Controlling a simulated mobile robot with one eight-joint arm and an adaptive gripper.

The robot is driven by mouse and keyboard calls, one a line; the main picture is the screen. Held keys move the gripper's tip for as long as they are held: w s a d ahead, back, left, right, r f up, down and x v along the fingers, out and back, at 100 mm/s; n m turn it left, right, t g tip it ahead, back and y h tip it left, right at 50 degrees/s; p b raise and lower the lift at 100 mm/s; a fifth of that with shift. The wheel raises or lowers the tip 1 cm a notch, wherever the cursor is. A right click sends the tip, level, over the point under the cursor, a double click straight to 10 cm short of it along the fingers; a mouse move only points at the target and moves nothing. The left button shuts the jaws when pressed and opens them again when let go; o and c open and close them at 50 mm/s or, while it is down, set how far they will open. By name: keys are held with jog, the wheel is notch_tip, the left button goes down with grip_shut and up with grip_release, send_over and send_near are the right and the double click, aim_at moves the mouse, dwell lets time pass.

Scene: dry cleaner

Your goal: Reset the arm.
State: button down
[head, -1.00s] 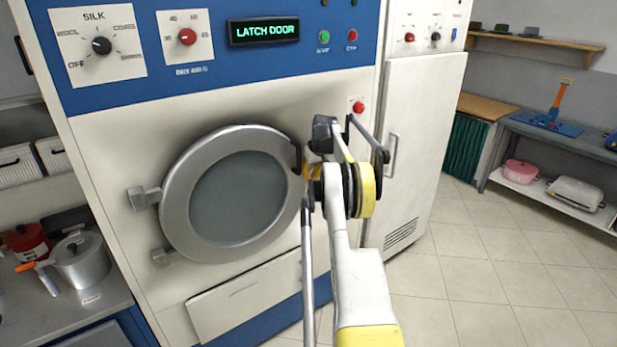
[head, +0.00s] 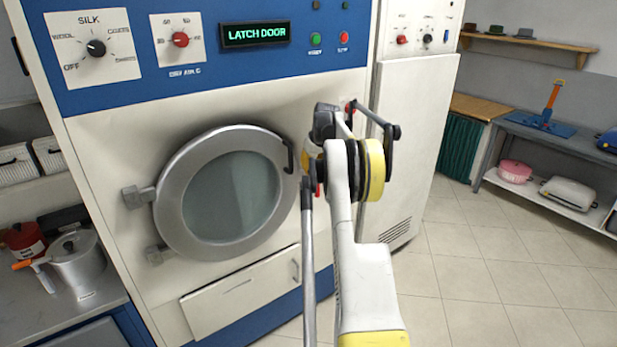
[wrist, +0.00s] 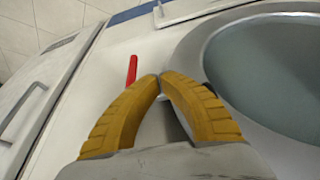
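My gripper (wrist: 160,78) shows in the wrist view with its two yellow fingers meeting at the tips and nothing seen between them. In the head view it is mostly hidden behind my arm, in front of the machine to the right of the round door. The door (head: 175,205) has a grey ring and glass window, and looks closed or nearly so; its black handle (head: 289,157) is on the right. The door ring (wrist: 205,45) is right of my fingers in the wrist view. A red lever (wrist: 132,70) is just left of the fingertips. The display (head: 255,33) reads "LATCH DOOR".
A white cabinet (head: 405,150) stands right of the machine. A counter with a metal pot (head: 78,262) is at left. A shelf with a pink pot (head: 515,171) stands at far right. The tiled floor (head: 480,270) at right is clear.

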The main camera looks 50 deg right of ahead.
jog(key=v, duration=0.4)
jog(key=shift+s+d, duration=0.1)
jog(key=shift+d, duration=0.05)
